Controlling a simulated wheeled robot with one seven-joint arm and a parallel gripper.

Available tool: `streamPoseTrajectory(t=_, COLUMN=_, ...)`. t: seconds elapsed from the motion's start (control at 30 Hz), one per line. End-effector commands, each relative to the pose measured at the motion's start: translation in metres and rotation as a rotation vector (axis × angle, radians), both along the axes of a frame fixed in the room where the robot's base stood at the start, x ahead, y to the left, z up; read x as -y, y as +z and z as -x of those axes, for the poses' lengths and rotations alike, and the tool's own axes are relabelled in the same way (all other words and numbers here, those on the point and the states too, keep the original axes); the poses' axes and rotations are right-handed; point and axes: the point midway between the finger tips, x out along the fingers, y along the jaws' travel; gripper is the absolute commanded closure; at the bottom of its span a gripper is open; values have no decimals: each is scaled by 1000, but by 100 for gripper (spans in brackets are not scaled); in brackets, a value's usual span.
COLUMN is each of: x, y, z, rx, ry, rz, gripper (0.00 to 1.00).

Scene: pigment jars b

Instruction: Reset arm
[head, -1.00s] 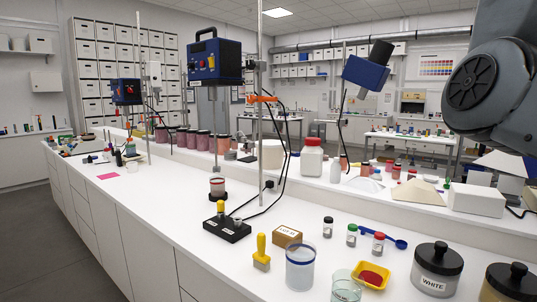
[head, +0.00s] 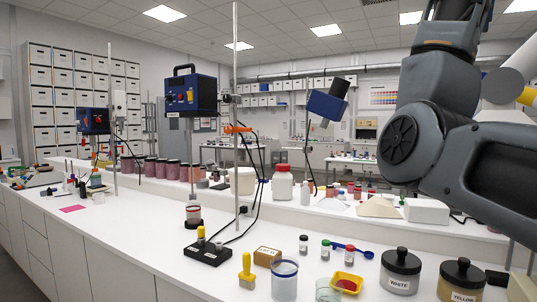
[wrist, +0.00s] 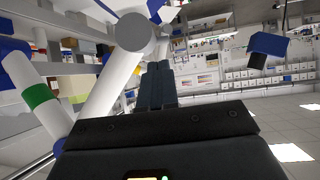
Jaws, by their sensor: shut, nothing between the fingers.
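My gripper (wrist: 156,85) shows in the wrist view as two dark fingers side by side with no gap, beyond its dark body. It is shut and empty, with open room space around the fingertips. In the head view my grey arm links fill the upper right, above the right end of the bench, and the gripper itself is out of sight.
A tall metal rod (head: 236,120) rises mid-bench.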

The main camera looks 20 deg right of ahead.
Motion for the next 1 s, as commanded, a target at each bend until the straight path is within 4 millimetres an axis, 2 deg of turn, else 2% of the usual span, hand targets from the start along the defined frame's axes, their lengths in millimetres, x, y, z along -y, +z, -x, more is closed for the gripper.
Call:
streamPoseTrajectory(t=0.27, x=3, y=-35, z=-25, rx=-29, ry=9, rz=59, gripper=100)
streamPoseTrajectory(t=0.47, x=5, y=-78, z=-51, rx=-62, ry=27, rz=125, gripper=100)
streamPoseTrajectory(t=0.57, x=5, y=-109, z=-67, rx=-83, ry=43, rz=174, gripper=100)
streamPoseTrajectory(t=0.8, x=-6, y=-208, z=-104, rx=-131, ry=119, rz=312, gripper=100)
streamPoseTrajectory(t=1.0, x=-25, y=-292, z=-119, rx=-153, ry=207, rz=413, gripper=100)
